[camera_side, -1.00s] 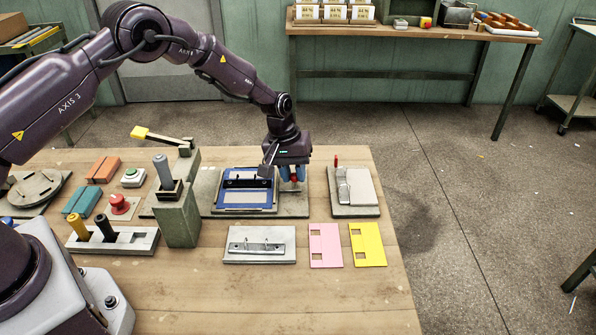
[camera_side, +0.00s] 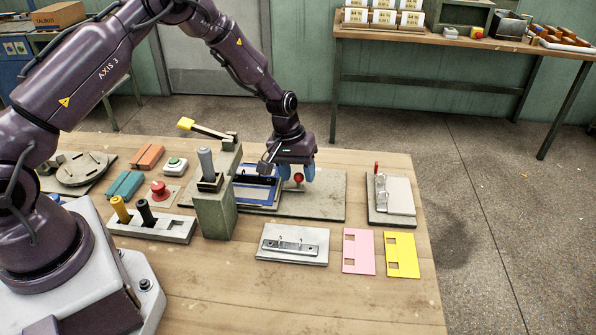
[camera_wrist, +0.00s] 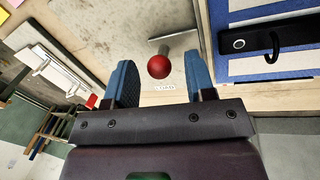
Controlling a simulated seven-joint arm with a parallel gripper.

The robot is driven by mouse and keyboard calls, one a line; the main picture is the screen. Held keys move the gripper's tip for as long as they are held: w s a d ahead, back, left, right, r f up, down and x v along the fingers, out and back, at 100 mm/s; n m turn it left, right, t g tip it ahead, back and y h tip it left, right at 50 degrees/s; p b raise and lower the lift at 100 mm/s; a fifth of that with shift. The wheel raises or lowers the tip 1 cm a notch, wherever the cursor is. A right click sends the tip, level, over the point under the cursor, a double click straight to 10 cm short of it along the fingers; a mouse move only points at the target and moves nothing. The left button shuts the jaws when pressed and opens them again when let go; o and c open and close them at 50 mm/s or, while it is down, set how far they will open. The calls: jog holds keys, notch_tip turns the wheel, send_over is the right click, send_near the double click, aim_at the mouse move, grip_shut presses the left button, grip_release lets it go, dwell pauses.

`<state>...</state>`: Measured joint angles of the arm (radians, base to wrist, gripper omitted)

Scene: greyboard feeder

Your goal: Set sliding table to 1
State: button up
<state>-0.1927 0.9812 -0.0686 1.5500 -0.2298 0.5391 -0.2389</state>
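My gripper (camera_side: 297,176) is directly above and around the knob. In the wrist view the blue fingers (camera_wrist: 146,86) are wide apart, with the red knob (camera_wrist: 159,67) between them and gaps on both sides. The blue table (camera_wrist: 265,40) shows there at right.
The post with a grey lever (camera_side: 214,205) stands close to the table's left front. A grey plate with a ring clip (camera_side: 292,244), a pink card (camera_side: 358,251) and a yellow card (camera_side: 402,255) lie in front. A red-handled clamp fixture (camera_side: 392,198) stands right.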

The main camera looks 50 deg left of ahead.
notch_tip(320, 180, up, 13)
jog(key=s+a, duration=0.1)
jog(key=a, duration=0.1)
jog(key=shift+s+f, duration=0.15)
jog(key=shift+s, duration=0.05)
dwell(0.4)
jog(key=s+d+r+m+t+y, duration=0.1)
jog(key=s+d+r+m+t, duration=0.1)
jog(key=s+r, duration=0.7)
jog(key=s+d+r+m+t, duration=0.2)
jog(key=s+d+r+m, duration=0.2)
jog(key=s+r, duration=0.5)
jog(key=s, duration=0.8)
jog(key=shift+s+r+m+y, duration=0.15)
jog(key=shift+r+m+y, duration=0.2)
jog(key=shift+m+y, duration=0.05)
